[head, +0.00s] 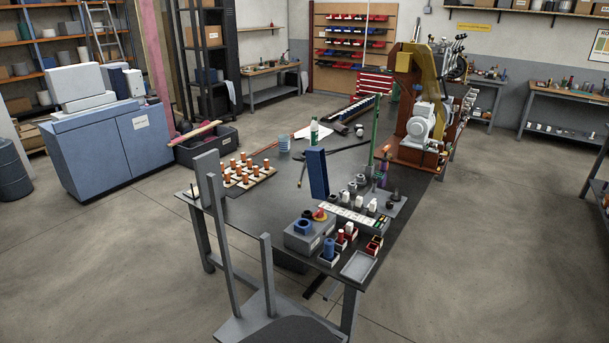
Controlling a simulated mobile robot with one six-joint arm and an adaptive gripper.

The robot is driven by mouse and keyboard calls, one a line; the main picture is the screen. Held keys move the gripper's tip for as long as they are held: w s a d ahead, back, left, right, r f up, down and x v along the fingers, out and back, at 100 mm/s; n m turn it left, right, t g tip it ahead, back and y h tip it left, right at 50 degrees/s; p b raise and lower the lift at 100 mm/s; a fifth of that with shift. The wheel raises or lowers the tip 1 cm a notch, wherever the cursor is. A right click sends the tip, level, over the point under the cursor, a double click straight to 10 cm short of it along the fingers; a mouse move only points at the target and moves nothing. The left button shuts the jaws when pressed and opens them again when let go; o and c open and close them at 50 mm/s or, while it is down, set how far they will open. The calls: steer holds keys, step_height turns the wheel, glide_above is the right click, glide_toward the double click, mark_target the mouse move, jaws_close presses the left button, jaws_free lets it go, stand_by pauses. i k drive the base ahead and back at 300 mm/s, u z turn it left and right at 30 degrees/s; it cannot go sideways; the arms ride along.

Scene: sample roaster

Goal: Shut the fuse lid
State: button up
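A tall blue panel (318,174) stands upright on the dark workbench, at the left end of a low box with a pale strip (352,217) and several small white and dark parts on it. The panel looks like the fuse lid standing open, but the hinge is too small to make out. The box's top is uncovered. My gripper is not in view, so nothing is seen touching the panel.
Grey box with blue ring (303,233) and empty tray (358,266) sit at the near bench corner. Copper-coloured pegs (240,175) stand left, a green post (375,130) behind, and a yellow-and-grey machine (420,110) at the far right. Floor right is clear.

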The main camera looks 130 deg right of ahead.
mark_target(315, 156)
steer(key=z, duration=2.4)
steer(key=i, duration=1.9)
